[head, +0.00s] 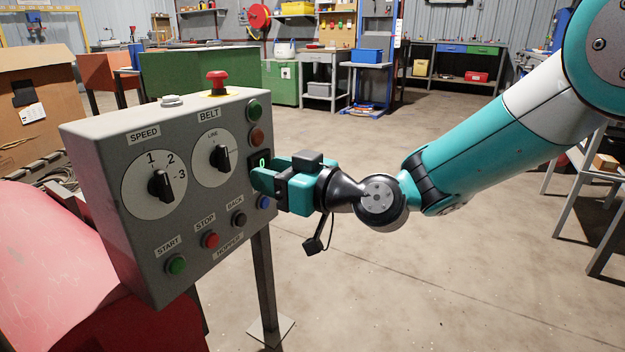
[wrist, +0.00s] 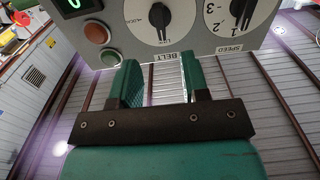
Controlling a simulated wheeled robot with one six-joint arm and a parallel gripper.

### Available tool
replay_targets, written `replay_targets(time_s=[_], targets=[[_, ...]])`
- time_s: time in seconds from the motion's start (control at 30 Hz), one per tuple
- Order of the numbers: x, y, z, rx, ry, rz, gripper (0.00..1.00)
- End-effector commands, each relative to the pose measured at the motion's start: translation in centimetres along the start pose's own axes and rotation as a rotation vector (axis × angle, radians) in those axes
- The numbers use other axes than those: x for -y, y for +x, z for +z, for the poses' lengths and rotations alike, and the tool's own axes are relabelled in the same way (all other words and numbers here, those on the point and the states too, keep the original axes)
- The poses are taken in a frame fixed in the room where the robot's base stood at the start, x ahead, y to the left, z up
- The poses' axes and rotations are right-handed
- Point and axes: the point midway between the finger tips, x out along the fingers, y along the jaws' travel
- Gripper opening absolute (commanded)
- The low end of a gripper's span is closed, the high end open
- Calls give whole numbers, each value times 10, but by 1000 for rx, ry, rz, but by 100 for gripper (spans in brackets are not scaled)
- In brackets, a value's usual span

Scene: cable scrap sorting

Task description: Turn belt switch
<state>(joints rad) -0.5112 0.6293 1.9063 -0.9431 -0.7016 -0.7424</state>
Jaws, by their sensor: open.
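The belt switch (head: 221,157) is a black knob on a white round dial under the BELT label, on the front of a grey control box (head: 140,240). The knob stands roughly upright, near the LINE mark. The belt switch also shows at the top of the wrist view (wrist: 160,15), upside down. My gripper (head: 264,178) is to the right of the dial, in front of the box's right edge, covering part of a small display. In the wrist view my gripper (wrist: 161,72) has its two teal fingers apart with nothing between them. The knob lies beyond the fingertips.
The speed knob (head: 160,186) is left of the belt dial. A red mushroom button (head: 216,80) stands on top of the box. Green, red, black and blue buttons sit on its face. Open floor lies to the right; a red machine part (head: 70,260) is at lower left.

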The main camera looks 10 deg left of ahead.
Motion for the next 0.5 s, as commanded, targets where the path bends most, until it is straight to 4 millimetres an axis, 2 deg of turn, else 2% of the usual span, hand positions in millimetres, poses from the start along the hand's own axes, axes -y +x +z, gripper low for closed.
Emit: replay_targets(time_s=[0.03,0.2,0.33,0.5], targets=[[-2,-14,1,3,4,5,42],[-1,-50,1,1,3,4,42],[-1,-68,2,2,1,2,42],[0,-78,0,0,0,1,42]])
